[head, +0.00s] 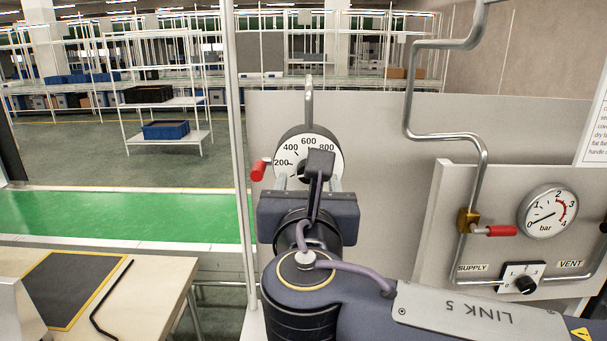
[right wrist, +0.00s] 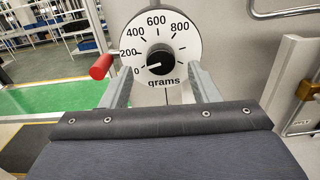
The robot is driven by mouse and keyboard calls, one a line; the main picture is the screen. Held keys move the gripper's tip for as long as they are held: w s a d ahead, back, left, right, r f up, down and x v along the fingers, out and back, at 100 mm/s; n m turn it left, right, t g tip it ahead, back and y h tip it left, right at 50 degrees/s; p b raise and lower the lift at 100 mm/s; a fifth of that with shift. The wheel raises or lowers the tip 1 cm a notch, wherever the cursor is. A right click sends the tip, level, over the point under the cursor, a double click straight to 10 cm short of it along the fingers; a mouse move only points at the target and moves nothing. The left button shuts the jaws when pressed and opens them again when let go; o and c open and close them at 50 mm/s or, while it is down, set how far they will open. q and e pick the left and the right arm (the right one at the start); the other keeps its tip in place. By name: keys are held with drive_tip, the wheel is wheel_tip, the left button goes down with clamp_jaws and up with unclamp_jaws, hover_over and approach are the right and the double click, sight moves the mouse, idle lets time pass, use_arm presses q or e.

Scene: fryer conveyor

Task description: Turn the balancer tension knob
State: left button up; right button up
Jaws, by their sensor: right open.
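The balancer dial (head: 325,143) is a white disc marked in grams on the grey panel. It also shows in the right wrist view (right wrist: 187,52). Its round black tension knob (right wrist: 160,59) sits at the centre, with a white mark pointing to the lower left, near 0. In the head view my wrist mostly hides the knob. My right gripper (head: 308,183) is in front of the dial. In the right wrist view the gripper (right wrist: 160,82) is open, its fingers to either side below the knob, with nothing between them. I cannot tell whether they touch the dial. My left gripper is not in view.
A red-tipped lever (head: 258,170) sticks out left of the dial, close to the left finger. On the right are a pressure gauge (head: 547,211), a red valve handle (head: 494,231) and a selector knob (head: 525,284). A bent pipe (head: 409,90) runs between. A table (head: 150,290) stands at left.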

sight(300, 171)
drive_tip(key=shift+w, duration=1.6)
drive_tip(key=shift+c, duration=0.4)
drive_tip(key=c, duration=0.9)
drive_tip(key=shift+f, duration=0.1)
